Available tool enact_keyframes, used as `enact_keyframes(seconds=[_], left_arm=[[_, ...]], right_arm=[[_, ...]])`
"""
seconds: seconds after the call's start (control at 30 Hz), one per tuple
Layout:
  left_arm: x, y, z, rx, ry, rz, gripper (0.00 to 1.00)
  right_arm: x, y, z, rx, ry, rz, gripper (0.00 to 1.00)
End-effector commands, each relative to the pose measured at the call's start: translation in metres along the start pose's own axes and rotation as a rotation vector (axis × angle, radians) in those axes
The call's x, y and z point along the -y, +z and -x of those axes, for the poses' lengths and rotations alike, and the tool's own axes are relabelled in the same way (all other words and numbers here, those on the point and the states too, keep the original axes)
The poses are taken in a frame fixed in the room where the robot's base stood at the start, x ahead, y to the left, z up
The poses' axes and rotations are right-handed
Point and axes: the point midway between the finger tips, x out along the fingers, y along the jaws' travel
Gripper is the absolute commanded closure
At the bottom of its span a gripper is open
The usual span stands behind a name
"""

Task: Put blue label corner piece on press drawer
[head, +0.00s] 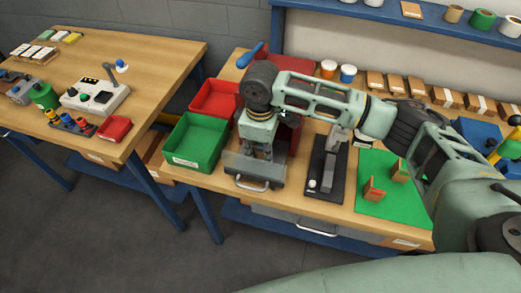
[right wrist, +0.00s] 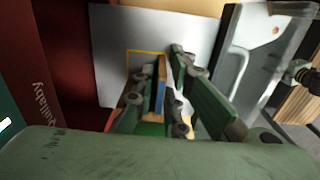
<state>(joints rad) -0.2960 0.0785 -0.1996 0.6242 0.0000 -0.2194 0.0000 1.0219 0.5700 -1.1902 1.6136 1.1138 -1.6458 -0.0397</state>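My right gripper (head: 257,156) points down over the grey press drawer (head: 270,172), which sticks out at the front of the bench. In the right wrist view, my right gripper (right wrist: 160,85) has a thin wooden corner piece with a blue label (right wrist: 161,88) between its fingers. It appears shut on the piece, close above or touching the drawer plate (right wrist: 112,45). A yellow outline marks the plate there. The fingers hide part of the piece, and contact with the plate is unclear. My left gripper is not in view.
A green bin (head: 196,143) and a red bin (head: 214,99) stand left of the drawer. A black-based fixture (head: 324,170) and a green mat (head: 385,207) with two wooden pieces lie to the right. The red press body (right wrist: 75,60) rises beside the drawer.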

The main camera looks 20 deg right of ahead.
Motion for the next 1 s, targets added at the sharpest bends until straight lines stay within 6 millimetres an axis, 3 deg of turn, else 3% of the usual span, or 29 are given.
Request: enact_keyframes(seconds=[0.1,0.47,0.57,1.0], left_arm=[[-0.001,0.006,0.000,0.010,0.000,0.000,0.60],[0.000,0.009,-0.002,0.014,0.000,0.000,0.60],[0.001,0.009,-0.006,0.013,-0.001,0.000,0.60],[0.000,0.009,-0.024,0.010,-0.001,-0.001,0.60]], right_arm=[[0.000,0.000,0.000,0.000,0.000,0.000,0.76],[0.000,-0.001,0.005,-0.002,0.002,0.000,0.76],[-0.001,-0.001,0.017,-0.004,0.003,-0.001,0.76],[-0.001,-0.001,0.104,-0.004,0.002,0.000,0.76]])
